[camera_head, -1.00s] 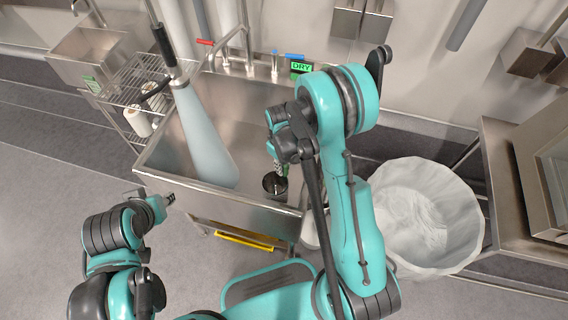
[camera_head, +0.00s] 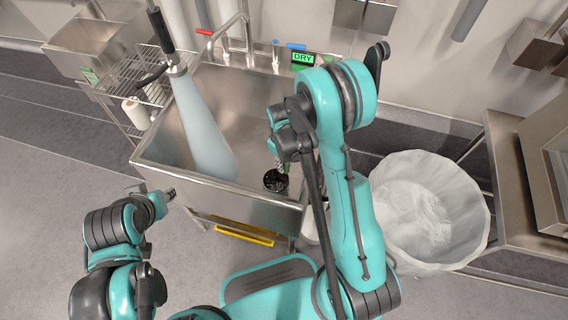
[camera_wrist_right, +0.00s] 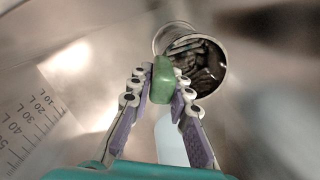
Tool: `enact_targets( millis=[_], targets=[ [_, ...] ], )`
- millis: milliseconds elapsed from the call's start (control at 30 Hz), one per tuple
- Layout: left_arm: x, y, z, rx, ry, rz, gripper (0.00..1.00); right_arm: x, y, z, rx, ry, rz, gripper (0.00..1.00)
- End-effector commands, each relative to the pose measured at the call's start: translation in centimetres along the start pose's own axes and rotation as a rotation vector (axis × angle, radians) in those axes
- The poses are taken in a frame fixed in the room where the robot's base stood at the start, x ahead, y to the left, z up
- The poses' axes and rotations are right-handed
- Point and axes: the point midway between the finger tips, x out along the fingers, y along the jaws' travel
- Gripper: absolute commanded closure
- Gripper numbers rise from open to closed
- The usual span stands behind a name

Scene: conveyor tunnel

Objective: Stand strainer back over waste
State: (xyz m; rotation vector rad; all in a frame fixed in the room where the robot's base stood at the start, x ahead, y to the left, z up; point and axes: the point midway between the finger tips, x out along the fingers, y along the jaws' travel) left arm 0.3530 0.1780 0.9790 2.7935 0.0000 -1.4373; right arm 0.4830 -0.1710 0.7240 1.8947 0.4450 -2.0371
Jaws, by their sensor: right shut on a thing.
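The strainer (camera_head: 276,181) is a small dark round cup inside the steel sink, near its front right corner. In the right wrist view the cup (camera_wrist_right: 212,71) has a metal rim and dark, lumpy contents. My right gripper (camera_head: 281,161) reaches down into the sink just above it. In the wrist view its fingers (camera_wrist_right: 163,84) are shut on a green piece (camera_wrist_right: 162,80) at the cup's near side. I cannot tell how this piece joins the cup. The waste opening is not clearly visible. My left gripper (camera_head: 167,195) is outside the sink, at its front left; its fingers are too small to read.
A tall pale-blue tapered object (camera_head: 205,130) leans in the sink's left half. The sink's front rim (camera_head: 215,190) lies close to both arms. A green DRY sign (camera_head: 303,58) is by the taps. A white-lined bin (camera_head: 430,250) stands right of my right arm.

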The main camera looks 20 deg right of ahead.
Motion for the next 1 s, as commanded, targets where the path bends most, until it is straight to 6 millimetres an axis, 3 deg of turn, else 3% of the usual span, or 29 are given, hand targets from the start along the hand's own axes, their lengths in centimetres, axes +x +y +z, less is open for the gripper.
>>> enact_targets(
  millis=[333,900,1000],
  targets=[
    [0.1,0.0,0.1,0.000,0.000,0.000,0.67,0.2,0.0,0.0,0.000,0.000,0.000,1.00],
    [3.2,0.0,2.3,0.000,0.000,0.000,0.67,4.0,0.0,-0.3,0.000,0.000,0.000,1.00],
    [3.0,0.0,2.2,0.000,0.000,0.000,0.67,3.8,0.0,-0.3,0.000,0.000,0.000,1.00]
  ],
)
